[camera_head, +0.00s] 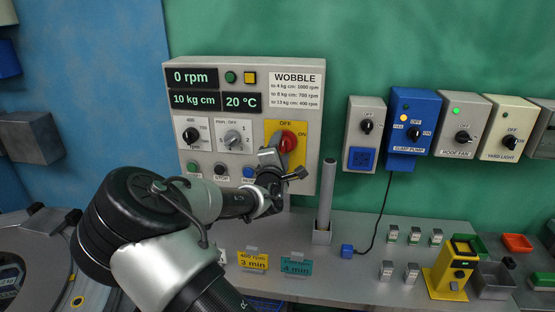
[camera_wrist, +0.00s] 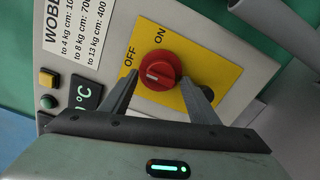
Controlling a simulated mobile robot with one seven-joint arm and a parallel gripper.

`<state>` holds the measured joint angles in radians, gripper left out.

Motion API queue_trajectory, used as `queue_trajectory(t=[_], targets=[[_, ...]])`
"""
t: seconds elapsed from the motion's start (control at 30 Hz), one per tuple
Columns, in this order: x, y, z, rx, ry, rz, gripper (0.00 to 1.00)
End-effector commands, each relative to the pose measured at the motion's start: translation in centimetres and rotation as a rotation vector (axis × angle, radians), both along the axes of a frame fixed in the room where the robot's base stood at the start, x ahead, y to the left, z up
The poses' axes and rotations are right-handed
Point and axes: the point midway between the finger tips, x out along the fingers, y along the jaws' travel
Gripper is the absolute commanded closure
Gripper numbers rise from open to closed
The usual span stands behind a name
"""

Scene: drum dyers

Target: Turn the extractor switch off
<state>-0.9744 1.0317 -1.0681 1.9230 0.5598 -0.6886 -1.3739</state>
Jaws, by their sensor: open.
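A red rotary knob (camera_wrist: 158,70) sits on a yellow plate (camera_wrist: 212,67) marked OFF and ON. In the head view the knob (camera_head: 288,141) is at the lower right of the grey control panel (camera_head: 305,190). In the wrist view a pale mark lies toward the knob's left, nearer OFF than ON; its exact setting is hard to tell. No extractor label is readable. My gripper (camera_head: 283,163) is in front of the panel. Its fingers (camera_wrist: 160,83) are open, one on each side of the knob; contact cannot be told.
The panel also has two dials, displays and push buttons. A grey upright post (camera_head: 326,196) stands just right of my gripper. Wall boxes, including a blue pump box (camera_head: 414,108), line the right. Below, the bench holds small cards, a yellow device (camera_head: 444,285) and bins.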

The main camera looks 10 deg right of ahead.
Motion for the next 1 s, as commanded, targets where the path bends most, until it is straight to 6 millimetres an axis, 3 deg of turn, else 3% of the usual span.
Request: queue_trajectory(t=[0.17, 0.63, 0.8, 1.0], targets=[[-2.7, 1.0, -0.2, 0.0, 0.001, 0.002, 0.45], [-13.2, 4.5, -0.1, -0.002, 0.002, 0.004, 0.45], [-15.4, 5.1, 0.0, -0.002, 0.001, 0.002, 0.45], [-16.2, 5.3, 0.0, -0.001, 0.001, 0.001, 0.45]])
